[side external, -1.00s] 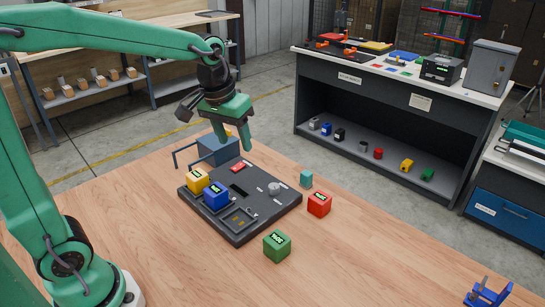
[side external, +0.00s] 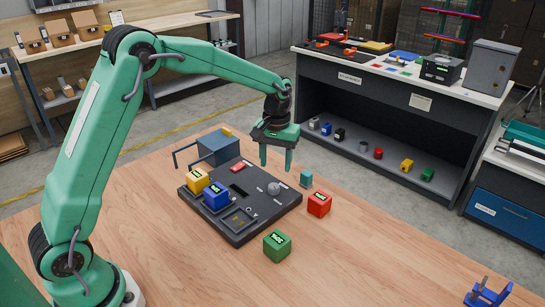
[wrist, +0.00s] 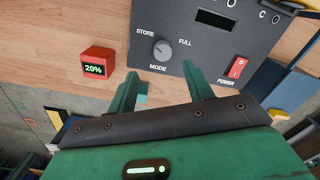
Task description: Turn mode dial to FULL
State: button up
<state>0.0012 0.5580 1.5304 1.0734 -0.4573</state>
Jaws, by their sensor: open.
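The grey round mode dial (wrist: 162,50) is on the dark panel (wrist: 205,45), between the printed words STORE at left and FULL at right. Its pale mark appears to lean toward STORE, though it is small. In the side external view the dial (side external: 274,188) is near the panel's far right part. My gripper (side external: 276,168) hangs above and just beyond the dial, fingers down, apart from it. In the wrist view my gripper's fingers (wrist: 160,85) are spread with nothing between them, and the dial shows beyond their tips.
A red block (side external: 319,204) marked 20% and a small teal block (side external: 306,179) stand right of the panel. A green block (side external: 277,245) is nearer. Yellow (side external: 197,180) and blue (side external: 216,195) blocks sit on the panel. A red power switch (wrist: 237,68) is near the dial. A blue-grey tote (side external: 219,148) stands behind.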

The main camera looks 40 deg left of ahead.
aim_at(275, 186)
jog(key=shift+w+f, duration=0.1)
jog(key=shift+f, duration=0.2)
jog(key=shift+a+f, duration=0.2)
jog(key=shift+f, duration=3.5)
jog(key=c, duration=1)
